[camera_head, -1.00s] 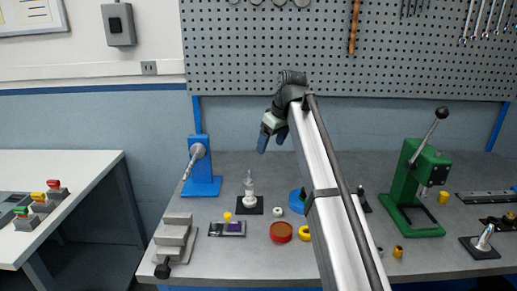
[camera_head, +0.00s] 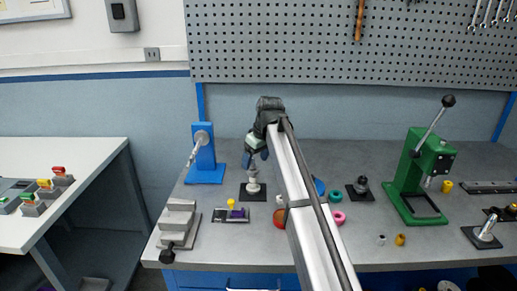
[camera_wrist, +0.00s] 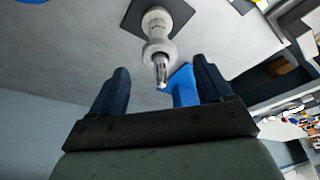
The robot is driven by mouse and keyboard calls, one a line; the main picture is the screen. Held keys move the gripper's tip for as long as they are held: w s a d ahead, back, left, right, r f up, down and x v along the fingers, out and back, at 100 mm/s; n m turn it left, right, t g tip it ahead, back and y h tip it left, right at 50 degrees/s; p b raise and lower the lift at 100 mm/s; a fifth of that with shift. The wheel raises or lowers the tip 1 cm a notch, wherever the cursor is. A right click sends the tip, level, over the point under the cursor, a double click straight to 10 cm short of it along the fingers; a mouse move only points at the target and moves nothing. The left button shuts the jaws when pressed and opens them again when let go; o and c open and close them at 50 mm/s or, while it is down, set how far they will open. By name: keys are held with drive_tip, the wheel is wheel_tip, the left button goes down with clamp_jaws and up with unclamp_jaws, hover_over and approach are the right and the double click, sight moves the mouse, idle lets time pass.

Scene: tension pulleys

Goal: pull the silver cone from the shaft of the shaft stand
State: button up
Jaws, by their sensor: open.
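The shaft stand (camera_head: 243,196) has a black square base and an upright pale silver stack, left of the bench's middle; my gripper hides its top in the head view. In the wrist view its base (camera_wrist: 183,12) is at the top. The silver cone (camera_wrist: 160,52) appears to be the pale, flared piece around the shaft, with a shiny shaft tip pointing toward me; its exact outline is hard to tell. My gripper (camera_head: 257,158) is above the stand. In the wrist view my gripper (camera_wrist: 160,85) is open and empty, its blue fingers either side of the tip, apart from it.
A blue stand (camera_head: 204,160) with a grey arm is close on the left. A grey stepped block (camera_head: 177,220) and a small tray (camera_head: 222,216) lie in front. A pink ring (camera_head: 338,218), another black-based stand (camera_head: 360,188) and a green press (camera_head: 402,190) are to the right.

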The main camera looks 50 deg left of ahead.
sight(254, 163)
drive_tip(key=shift+x, duration=1.95)
drive_tip(key=shift+c, duration=0.2)
drive_tip(key=c, duration=1.1)
drive_tip(key=shift+c, duration=0.2)
drive_tip(key=shift+r, duration=1.95)
drive_tip(key=shift+r, duration=1.6)
drive_tip(key=shift+r, duration=0.15)
drive_tip(key=shift+r, duration=0.85)
